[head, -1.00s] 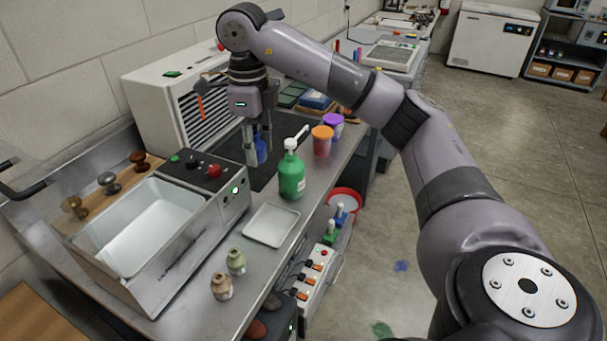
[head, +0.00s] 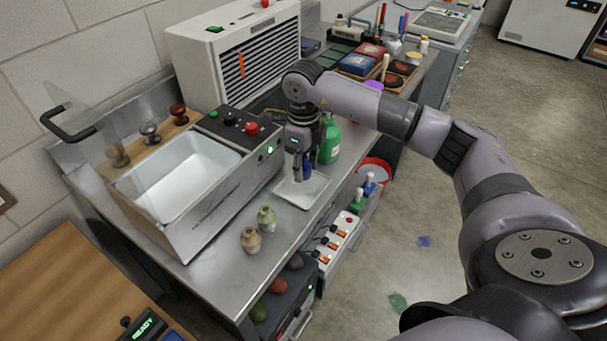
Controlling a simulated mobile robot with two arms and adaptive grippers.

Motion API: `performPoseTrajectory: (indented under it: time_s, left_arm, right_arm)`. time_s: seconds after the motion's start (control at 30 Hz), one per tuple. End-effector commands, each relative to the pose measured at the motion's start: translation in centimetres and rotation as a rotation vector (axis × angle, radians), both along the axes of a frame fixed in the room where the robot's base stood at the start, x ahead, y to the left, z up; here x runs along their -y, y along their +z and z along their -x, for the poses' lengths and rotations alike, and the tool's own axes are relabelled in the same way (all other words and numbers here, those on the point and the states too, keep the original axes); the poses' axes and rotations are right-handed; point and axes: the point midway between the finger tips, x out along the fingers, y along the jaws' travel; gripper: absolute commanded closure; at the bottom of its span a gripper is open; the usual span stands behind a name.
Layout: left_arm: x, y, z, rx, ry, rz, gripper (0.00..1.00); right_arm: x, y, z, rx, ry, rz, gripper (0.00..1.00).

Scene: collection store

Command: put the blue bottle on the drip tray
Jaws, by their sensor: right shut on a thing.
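The blue bottle (head: 307,168) is small and mostly hidden between the fingers of my right gripper (head: 302,172). The gripper points down and is shut on it. The white drip tray (head: 291,190) lies on the steel bench, directly below and around the gripper in the picture. I cannot tell whether the bottle touches the tray. My left gripper does not show.
A green pump bottle (head: 329,143) stands close behind the right gripper. An ultrasonic bath (head: 190,213) with a white basin is left of the tray. Two small vases, one green (head: 266,217) and one tan (head: 251,239), stand in front.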

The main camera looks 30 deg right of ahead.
Motion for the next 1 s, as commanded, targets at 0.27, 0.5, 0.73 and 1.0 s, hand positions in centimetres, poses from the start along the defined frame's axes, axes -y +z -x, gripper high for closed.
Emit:
performPoseTrajectory:
  time_s: [0.27, 0.5, 0.73, 1.0]
  left_arm:
    - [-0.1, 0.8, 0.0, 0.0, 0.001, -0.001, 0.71]
    - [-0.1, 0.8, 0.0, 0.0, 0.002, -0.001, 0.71]
    - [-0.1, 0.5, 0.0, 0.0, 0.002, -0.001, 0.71]
    - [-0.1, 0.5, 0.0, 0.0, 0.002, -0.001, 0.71]
  right_arm:
    - [0.0, -3.6, 0.1, -0.002, 0.0, 0.0, 0.97]
    - [0.0, -3.8, 0.1, -0.001, 0.001, 0.001, 0.97]
    - [0.0, -4.1, 0.1, -0.002, 0.001, 0.0, 0.6]
    - [0.0, -4.1, 0.1, -0.002, 0.001, 0.0, 0.45]
